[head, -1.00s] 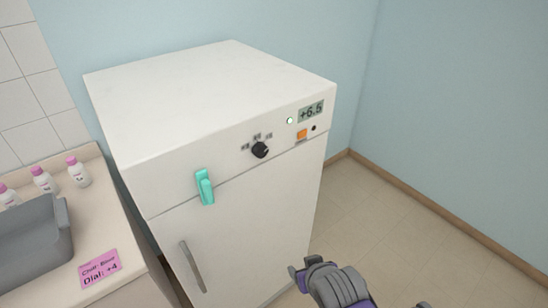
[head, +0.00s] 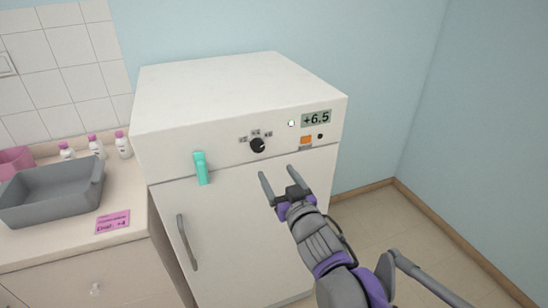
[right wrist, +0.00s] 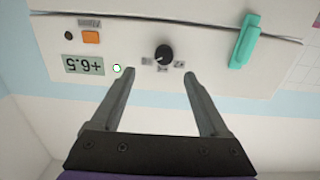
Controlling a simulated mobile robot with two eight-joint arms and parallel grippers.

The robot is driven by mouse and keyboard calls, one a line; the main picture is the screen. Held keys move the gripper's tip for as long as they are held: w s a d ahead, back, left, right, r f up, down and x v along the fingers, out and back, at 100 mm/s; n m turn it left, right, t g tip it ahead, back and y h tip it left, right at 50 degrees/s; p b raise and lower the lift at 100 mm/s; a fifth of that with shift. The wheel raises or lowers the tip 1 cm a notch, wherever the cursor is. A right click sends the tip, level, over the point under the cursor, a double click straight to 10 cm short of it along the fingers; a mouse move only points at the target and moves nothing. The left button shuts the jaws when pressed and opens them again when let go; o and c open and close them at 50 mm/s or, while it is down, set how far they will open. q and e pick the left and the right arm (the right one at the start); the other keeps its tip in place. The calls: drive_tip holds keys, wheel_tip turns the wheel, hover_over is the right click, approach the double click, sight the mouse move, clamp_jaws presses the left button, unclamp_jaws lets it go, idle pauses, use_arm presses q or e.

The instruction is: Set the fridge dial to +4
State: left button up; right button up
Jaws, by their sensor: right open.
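The fridge (head: 240,235) is white, with a control strip along its upper front. A black dial knob (head: 258,146) sits mid-strip with small printed marks above it; its setting is too small to read. The display (head: 316,119) reads +6.5. My right gripper (head: 279,174) is open and empty, below and in front of the dial. In the right wrist view, which is upside down, the dial (right wrist: 164,54) lies between the lines of the two fingers, beyond their tips. My left gripper is not in view.
A teal latch (head: 202,168) and a grey door handle (head: 187,243) are on the fridge front. An orange button (head: 306,141) is below the display. On the left counter are a grey tub (head: 52,207), small bottles (head: 123,145) and a pink note (head: 113,222). Floor is clear at right.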

sight(259, 149)
drive_tip(key=x, duration=0.3)
drive_tip(key=p+x, duration=0.1)
drive_tip(key=x, duration=0.7)
drive_tip(key=shift+a+r, duration=0.3)
drive_tip(key=shift+a, duration=0.15)
clamp_jaws()
